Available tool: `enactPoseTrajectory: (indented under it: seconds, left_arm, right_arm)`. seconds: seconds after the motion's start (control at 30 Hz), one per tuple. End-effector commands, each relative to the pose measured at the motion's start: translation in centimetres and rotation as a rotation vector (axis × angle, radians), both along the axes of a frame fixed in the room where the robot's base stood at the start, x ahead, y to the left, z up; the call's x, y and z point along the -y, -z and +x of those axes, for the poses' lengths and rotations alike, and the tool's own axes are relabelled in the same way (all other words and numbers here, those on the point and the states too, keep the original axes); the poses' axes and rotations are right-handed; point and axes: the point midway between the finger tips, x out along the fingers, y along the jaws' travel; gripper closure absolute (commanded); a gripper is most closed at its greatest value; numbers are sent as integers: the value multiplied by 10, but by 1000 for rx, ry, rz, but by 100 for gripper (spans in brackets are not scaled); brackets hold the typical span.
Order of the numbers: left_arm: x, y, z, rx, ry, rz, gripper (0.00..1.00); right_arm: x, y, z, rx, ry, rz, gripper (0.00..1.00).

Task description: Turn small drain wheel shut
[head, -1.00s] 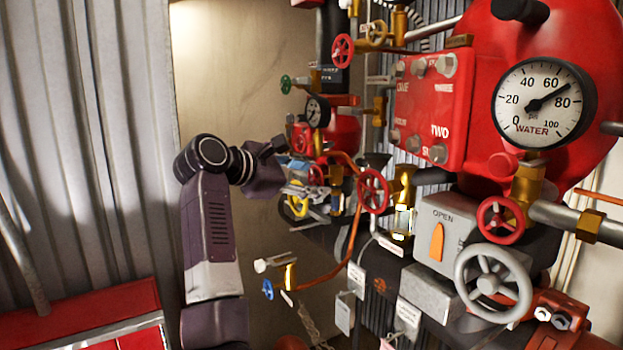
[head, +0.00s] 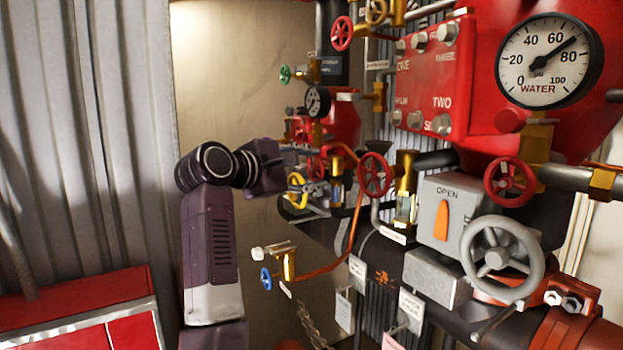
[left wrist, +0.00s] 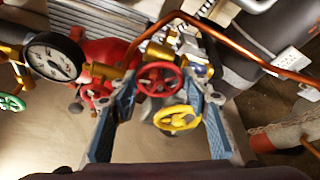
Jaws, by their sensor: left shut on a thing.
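A small red wheel (left wrist: 160,79) sits between the two blue-grey fingers of my left gripper (left wrist: 160,86) in the left wrist view. The fingers are shut on its sides. A yellow wheel (left wrist: 178,119) shows just below it, between the fingers. In the head view my left gripper (head: 294,168) reaches in from the left, partly lost among the fittings, with the small red wheel (head: 317,168) and the yellow wheel (head: 297,190) close by. No label shows which wheel is the drain. My right gripper is not in view.
A larger red wheel (head: 374,175), a small blue wheel (head: 266,278) and a pressure gauge (head: 317,101) stand around. A grey handwheel (head: 502,258) is at the right. The left wall side is fairly clear.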

Motion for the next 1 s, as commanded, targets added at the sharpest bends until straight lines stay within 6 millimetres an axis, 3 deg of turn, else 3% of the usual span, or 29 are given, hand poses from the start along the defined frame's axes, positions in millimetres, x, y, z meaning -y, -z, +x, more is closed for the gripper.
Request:
enactPoseTrajectory:
  seconds: [0.3,0.83,0.87,1.0]
  left_arm:
    - [1,3,0,105,2,78,81]
    - [1,2,0,124,3,95,81]
    - [1,2,0,124,3,95,54]
    - [1,2,0,125,2,93,39]
  right_arm:
    - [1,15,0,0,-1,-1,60]
    - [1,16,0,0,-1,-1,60]
    - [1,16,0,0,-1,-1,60]
    - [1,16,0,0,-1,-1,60]
